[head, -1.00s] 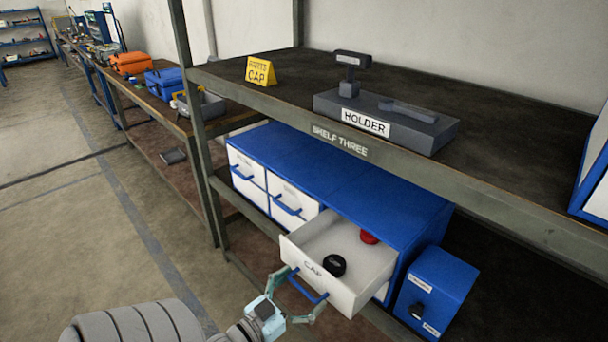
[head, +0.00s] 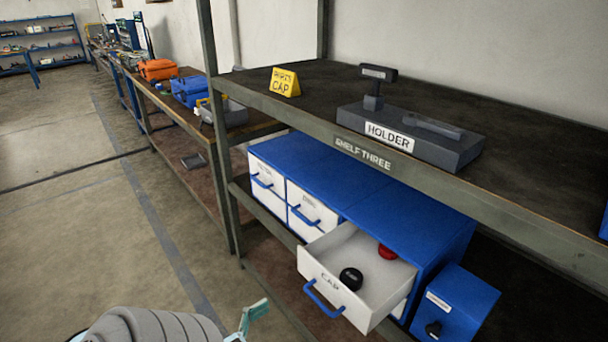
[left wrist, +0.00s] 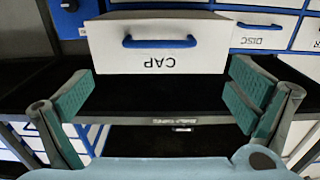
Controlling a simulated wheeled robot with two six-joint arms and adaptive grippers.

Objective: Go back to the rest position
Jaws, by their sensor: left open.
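My left gripper (left wrist: 158,105) is open and empty in the left wrist view. Its two green-padded fingers are wide apart, in front of the drawer labelled CAP (left wrist: 160,60) and clear of its blue handle (left wrist: 160,42). In the head view only a fingertip of my left gripper (head: 254,314) shows at the bottom edge, left of the drawer and apart from it. The CAP drawer (head: 330,290) stands pulled open, with a black cap (head: 351,278) and a red cap (head: 387,252) inside. My right gripper is in neither view.
The open drawer juts out from the blue cabinet (head: 400,208) under the shelf (head: 520,150). A grey holder (head: 440,148) and a yellow sign (head: 285,82) stand on the shelf. A blue box (head: 455,305) is right of the drawer. The floor at left (head: 90,240) is clear.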

